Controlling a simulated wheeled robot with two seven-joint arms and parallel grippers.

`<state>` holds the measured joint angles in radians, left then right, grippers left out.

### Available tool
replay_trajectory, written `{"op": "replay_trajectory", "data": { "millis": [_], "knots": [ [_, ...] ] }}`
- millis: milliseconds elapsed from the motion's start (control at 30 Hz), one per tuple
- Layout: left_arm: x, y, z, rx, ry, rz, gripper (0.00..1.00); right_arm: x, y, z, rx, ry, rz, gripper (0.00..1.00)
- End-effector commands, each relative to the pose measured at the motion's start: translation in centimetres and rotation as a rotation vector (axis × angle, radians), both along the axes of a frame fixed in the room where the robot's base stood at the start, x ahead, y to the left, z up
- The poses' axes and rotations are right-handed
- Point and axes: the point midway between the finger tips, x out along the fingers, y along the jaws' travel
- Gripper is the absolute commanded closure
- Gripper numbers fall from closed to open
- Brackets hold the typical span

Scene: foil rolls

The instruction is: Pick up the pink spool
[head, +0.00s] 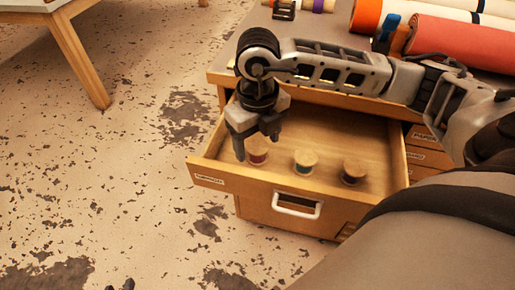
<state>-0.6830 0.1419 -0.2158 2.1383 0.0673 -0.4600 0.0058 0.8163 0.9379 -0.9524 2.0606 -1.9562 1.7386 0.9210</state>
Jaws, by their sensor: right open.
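The pink spool (258,157) stands upright at the left in the open wooden drawer (330,205), with a pale wooden top and a pink-red band. My right gripper (257,143) points down, open, over the spool and partly covers it from view. One finger is at the spool's left and the other at its upper right; I cannot tell whether they touch it. Small dark tips at the bottom left edge (122,285) may be my left gripper, mostly cut off.
The drawer has a white handle (297,206). Coloured rolls (455,40) lie on the cabinet top (325,27). A wooden-legged table (80,50) stands at upper left; the floor between is clear.

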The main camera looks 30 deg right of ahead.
Motion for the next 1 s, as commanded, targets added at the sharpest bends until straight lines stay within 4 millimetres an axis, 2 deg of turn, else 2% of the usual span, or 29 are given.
{"op": "replay_trajectory", "data": {
  "millis": [133, 367, 400, 567, 1000],
  "knots": [
    [0.0, 0.0, -0.1, 0.001, 0.003, 0.001, 0.71, 0.0, 0.0, -1.6, 0.000, 0.002, -0.001, 0.32],
    [-0.1, 0.0, -0.2, 0.002, 0.005, 0.000, 0.71, 0.1, 0.0, -1.9, 0.001, -0.001, 0.000, 0.32],
    [-0.1, 0.0, -0.2, 0.002, 0.005, 0.000, 0.71, 0.0, 0.0, -1.9, 0.001, -0.001, 0.000, 0.35],
    [-0.1, 0.0, -0.2, 0.002, 0.005, 0.000, 0.71, 0.0, 0.0, -1.8, 0.001, -0.001, 0.000, 0.79],
    [0.0, 0.0, -0.3, 0.001, 0.005, 0.001, 0.71, 0.1, 0.0, -1.3, 0.000, -0.002, 0.000, 0.80]
  ]
}}
